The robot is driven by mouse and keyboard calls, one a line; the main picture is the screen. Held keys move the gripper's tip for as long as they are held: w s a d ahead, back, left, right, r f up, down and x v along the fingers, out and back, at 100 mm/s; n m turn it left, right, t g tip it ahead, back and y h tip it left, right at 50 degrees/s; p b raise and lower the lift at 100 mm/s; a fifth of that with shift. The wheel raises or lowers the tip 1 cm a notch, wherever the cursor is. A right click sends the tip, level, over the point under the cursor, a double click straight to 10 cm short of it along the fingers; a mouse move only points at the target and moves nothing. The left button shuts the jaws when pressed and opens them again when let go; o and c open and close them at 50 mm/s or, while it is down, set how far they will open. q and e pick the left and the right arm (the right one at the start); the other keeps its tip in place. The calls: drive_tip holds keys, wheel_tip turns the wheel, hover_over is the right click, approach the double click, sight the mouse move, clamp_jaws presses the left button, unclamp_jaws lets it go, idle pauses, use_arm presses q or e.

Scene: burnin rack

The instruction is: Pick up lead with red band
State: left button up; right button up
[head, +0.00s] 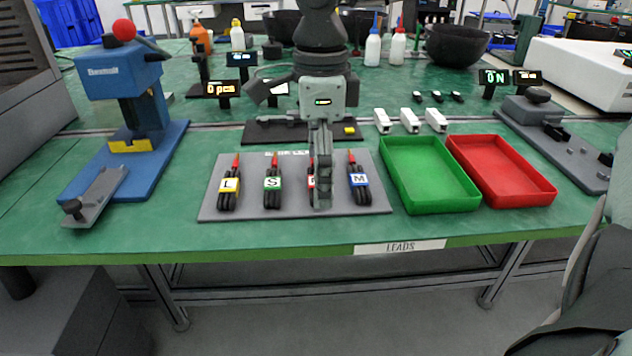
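The lead with the red band (310,180) lies on the grey leads board, third from the left in a row of black leads. It is mostly hidden behind my gripper, and only a sliver of its label shows. One gripper, which I take to be my right (321,205), points straight down in front of it. Its fingers are seen edge-on, so the gap between them and any contact with the lead cannot be told. My other gripper is not in view.
Yellow L (228,186), green S (272,184) and blue M (359,180) leads flank it closely on the board (215,208). Green (430,208) and red (520,200) trays stand right. A blue press (125,85) stands left. White connectors (409,121) lie behind.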

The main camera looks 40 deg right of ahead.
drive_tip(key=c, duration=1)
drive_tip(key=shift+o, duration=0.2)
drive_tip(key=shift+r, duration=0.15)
